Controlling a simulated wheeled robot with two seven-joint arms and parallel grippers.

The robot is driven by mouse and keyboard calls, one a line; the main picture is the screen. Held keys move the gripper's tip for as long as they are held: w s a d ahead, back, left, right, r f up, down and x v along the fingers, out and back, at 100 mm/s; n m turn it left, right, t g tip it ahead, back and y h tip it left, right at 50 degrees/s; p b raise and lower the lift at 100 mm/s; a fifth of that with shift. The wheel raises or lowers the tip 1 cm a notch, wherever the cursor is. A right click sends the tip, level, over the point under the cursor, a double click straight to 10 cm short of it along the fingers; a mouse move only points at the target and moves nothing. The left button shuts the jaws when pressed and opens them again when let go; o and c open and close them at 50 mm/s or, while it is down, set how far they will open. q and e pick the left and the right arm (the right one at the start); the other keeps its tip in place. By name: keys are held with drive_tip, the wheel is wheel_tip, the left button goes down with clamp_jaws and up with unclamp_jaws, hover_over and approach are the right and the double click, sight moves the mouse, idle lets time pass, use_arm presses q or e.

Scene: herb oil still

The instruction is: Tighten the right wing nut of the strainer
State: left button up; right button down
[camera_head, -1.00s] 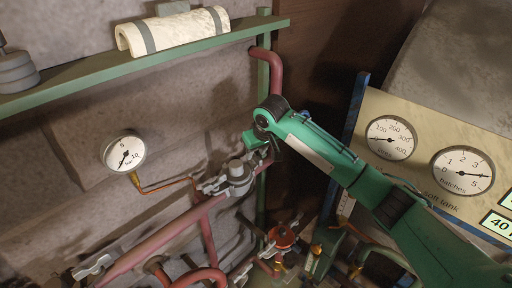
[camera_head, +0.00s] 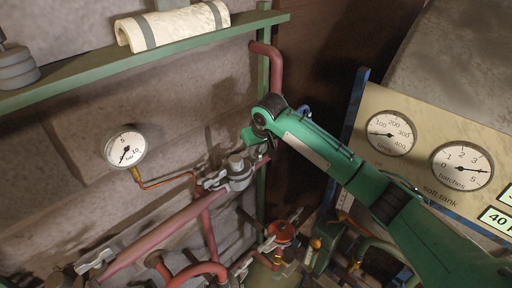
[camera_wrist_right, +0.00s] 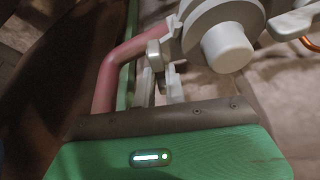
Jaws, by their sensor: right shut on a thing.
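The grey strainer (camera_head: 238,173) sits on the red pipe in the middle of the head view. It also fills the top right of the right wrist view (camera_wrist_right: 225,40), with its round cap facing me. Its left wing nut (camera_head: 213,182) shows clear of my arm. My right gripper (camera_head: 262,150) reaches the strainer's right side, its fingers partly hidden by my wrist in the head view. In the right wrist view the fingers (camera_wrist_right: 160,85) are close together on the small grey right wing nut (camera_wrist_right: 154,54). My left gripper is out of view.
A pressure gauge (camera_head: 126,149) with a copper tube is left of the strainer. A green shelf (camera_head: 100,74) runs above. A red valve handle (camera_head: 282,230) and pipes lie below. A dial panel (camera_head: 415,160) stands behind my right arm.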

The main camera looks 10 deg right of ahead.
drive_tip(key=m, duration=0.1)
drive_tip(key=m+h, duration=0.1)
drive_tip(key=m, duration=0.1)
drive_tip(key=shift+a+m, duration=0.25)
drive_tip(key=shift+m, duration=0.05)
drive_tip(key=m+h, duration=0.1)
drive_tip(key=m, duration=0.2)
drive_tip(key=shift+a+m+h, duration=0.2)
drive_tip(key=shift+m+h, duration=0.2)
drive_tip(key=m+g+h, duration=0.1)
drive_tip(key=m, duration=0.3)
drive_tip(key=shift+w+a, duration=0.1)
drive_tip(key=shift+a, duration=0.05)
drive_tip(key=shift+w+r+m+g+h, duration=0.15)
drive_tip(key=shift+m+h, duration=0.15)
drive_tip(key=shift+m, duration=0.5)
drive_tip(key=shift+f+m+g+h, duration=0.15)
drive_tip(key=shift+m+h, duration=0.15)
drive_tip(key=shift+m, duration=0.5)
drive_tip(key=shift+r, duration=0.1)
drive_tip(key=c, duration=1.5)
unclamp_jaws()
drive_tip(key=shift+o, duration=0.2)
